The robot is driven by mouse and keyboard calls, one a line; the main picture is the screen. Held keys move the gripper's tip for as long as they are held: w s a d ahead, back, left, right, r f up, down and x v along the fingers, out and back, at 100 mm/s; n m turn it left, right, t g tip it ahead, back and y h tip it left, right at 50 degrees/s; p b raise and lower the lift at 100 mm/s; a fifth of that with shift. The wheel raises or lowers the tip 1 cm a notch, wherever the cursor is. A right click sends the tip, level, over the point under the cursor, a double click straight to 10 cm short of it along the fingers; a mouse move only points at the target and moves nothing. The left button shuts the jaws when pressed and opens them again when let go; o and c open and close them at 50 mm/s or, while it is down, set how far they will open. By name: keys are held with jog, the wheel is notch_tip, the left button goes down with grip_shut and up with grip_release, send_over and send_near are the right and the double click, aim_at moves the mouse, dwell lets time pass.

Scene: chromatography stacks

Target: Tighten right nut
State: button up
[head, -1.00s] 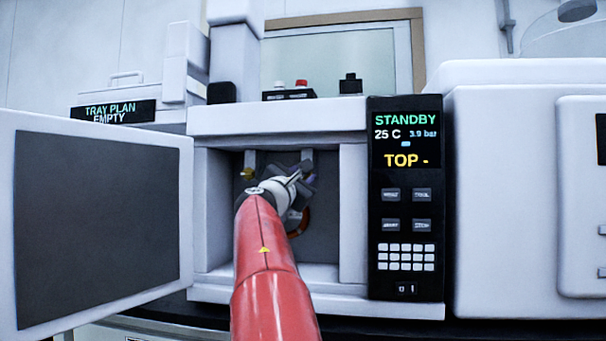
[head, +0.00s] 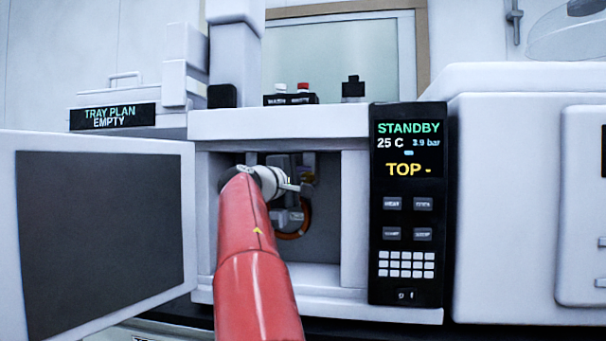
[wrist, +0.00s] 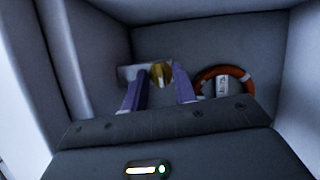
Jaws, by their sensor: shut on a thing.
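A brass nut (wrist: 161,74) sits between my gripper's two purple fingers in the wrist view, in front of a pale block at the back of the open compartment. My gripper (wrist: 159,70) is shut on this nut. In the head view my gripper (head: 307,166) is inside the compartment, right of my red arm, and is small and partly hidden by my wrist. A little brass colour shows there beside the purple. The other fitting on the left is hidden behind my arm.
An orange-brown ring of tubing (wrist: 247,76) with a white label lies close right of the fingers. The compartment (head: 353,220) has walls on both sides. Its open door (head: 100,240) stands left. The control panel (head: 409,200) right of it reads STANDBY, 25 C, 3.9 bar and TOP -.

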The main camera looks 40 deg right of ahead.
jog(key=shift+m+p, duration=0.3)
jog(key=shift+m, duration=0.3)
jog(key=o, duration=0.6)
jog(key=shift+b+v, duration=1.1)
jog(key=shift+v, duration=2.8)
jog(key=shift+r, duration=0.1)
